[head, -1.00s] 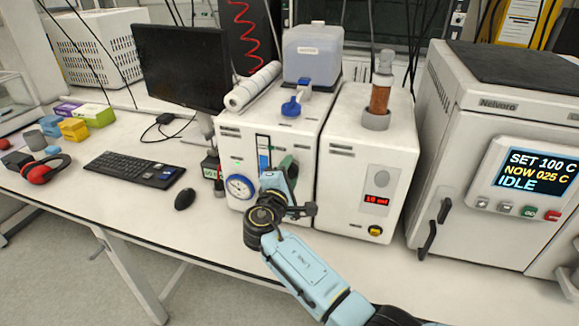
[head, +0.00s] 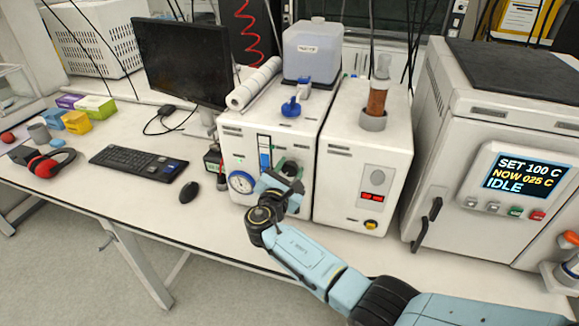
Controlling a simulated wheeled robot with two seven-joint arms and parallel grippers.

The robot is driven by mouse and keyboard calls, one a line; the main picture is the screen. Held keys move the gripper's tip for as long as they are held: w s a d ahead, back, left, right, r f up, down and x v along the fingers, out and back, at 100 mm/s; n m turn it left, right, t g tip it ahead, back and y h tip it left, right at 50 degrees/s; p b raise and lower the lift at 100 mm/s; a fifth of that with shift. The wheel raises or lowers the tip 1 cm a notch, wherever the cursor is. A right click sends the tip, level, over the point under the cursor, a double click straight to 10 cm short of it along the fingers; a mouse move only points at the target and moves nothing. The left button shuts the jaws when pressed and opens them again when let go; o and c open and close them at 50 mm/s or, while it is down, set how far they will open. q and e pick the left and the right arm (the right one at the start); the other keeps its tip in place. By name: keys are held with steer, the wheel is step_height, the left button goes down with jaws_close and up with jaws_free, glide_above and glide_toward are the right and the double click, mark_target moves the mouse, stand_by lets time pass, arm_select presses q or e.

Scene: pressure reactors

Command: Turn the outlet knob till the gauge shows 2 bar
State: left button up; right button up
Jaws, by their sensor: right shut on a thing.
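The outlet knob (head: 290,168) is a dark green-black knob on the front of the left white unit (head: 238,150). My right gripper (head: 287,177) is at the knob and shut on it, and its wrist hides the knob's lower part. My left gripper is not in view.
A second white unit (head: 365,165) with a red display stands close on the right. A large oven (head: 450,130) is further right. A mouse (head: 189,192) and keyboard (head: 138,163) lie left. The bench front is clear.

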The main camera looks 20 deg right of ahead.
steer(key=shift+f+n, duration=0.1)
steer(key=shift+n, duration=0.4)
steer(key=o, duration=1)
steer(key=shift+c, duration=0.2)
steer(key=v, duration=1.3)
steer(key=shift+a, duration=0.2)
steer(key=shift+s, duration=0.2)
